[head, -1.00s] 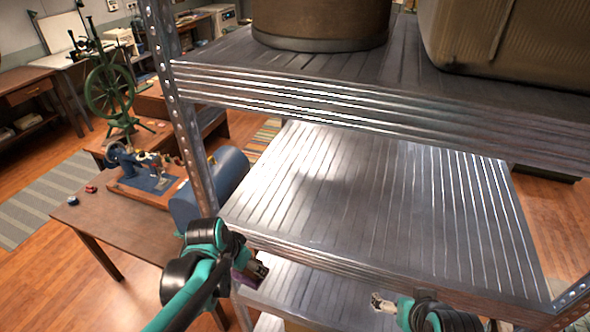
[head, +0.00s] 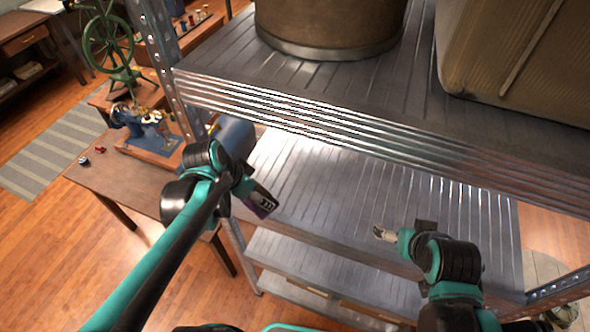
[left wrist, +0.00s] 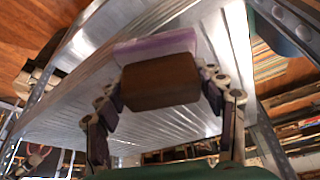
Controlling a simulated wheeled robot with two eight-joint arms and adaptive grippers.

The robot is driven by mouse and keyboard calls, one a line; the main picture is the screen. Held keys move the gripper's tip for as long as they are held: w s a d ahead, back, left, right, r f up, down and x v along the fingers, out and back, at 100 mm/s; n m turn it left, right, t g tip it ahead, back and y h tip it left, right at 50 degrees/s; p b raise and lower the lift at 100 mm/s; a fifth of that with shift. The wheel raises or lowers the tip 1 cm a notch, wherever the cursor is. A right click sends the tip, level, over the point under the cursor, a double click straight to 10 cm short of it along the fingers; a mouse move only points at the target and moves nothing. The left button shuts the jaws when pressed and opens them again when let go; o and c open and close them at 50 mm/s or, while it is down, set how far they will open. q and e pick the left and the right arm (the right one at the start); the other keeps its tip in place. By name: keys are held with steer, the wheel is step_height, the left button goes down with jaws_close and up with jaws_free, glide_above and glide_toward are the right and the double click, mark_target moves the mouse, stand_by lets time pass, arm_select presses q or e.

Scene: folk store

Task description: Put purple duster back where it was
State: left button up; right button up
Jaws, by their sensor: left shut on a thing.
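The purple duster (left wrist: 158,82) is a brown block with a purple layer along its far face in the left wrist view. My left gripper (left wrist: 162,92) is shut on it, one finger at each side. In the head view my left gripper (head: 264,200) is at the left front part of the middle metal shelf (head: 325,200). Only a small purple patch of the duster (head: 259,210) shows there, the rest hidden by the gripper. My right gripper (head: 383,234) is in front of the same shelf, to the right; its jaw opening is too small to judge.
The middle shelf's visible surface is bare. Above it, the upper shelf (head: 225,60) holds a round brown container (head: 325,25) and a large tan case (head: 515,60). A metal post (head: 165,75) stands left. A table (head: 120,180) with a sewing machine (head: 150,130) is beyond.

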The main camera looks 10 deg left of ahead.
arm_select(q)
steer(key=w+d, duration=0.3)
steer(key=shift+w+r, duration=0.15)
steer(key=shift+r, duration=0.05)
steer(key=w+d, duration=0.1)
steer(key=w, duration=0.1)
steer(key=w+d, duration=0.2)
steer(key=w, duration=0.1)
steer(key=w+d+p, duration=0.1)
steer(key=w, duration=0.1)
steer(key=shift+w+d+f, duration=0.15)
steer(key=shift+w+f, duration=0.05)
steer(key=shift+w, duration=0.15)
steer(key=shift+w+d, duration=0.2)
steer(key=shift+d, duration=0.1)
step_height(320, 180, down, 4)
steer(key=shift+w+r, duration=0.15)
steer(key=shift+r, duration=0.05)
arm_select(e)
steer(key=shift+s+r, duration=0.25)
steer(key=shift+r, duration=0.55)
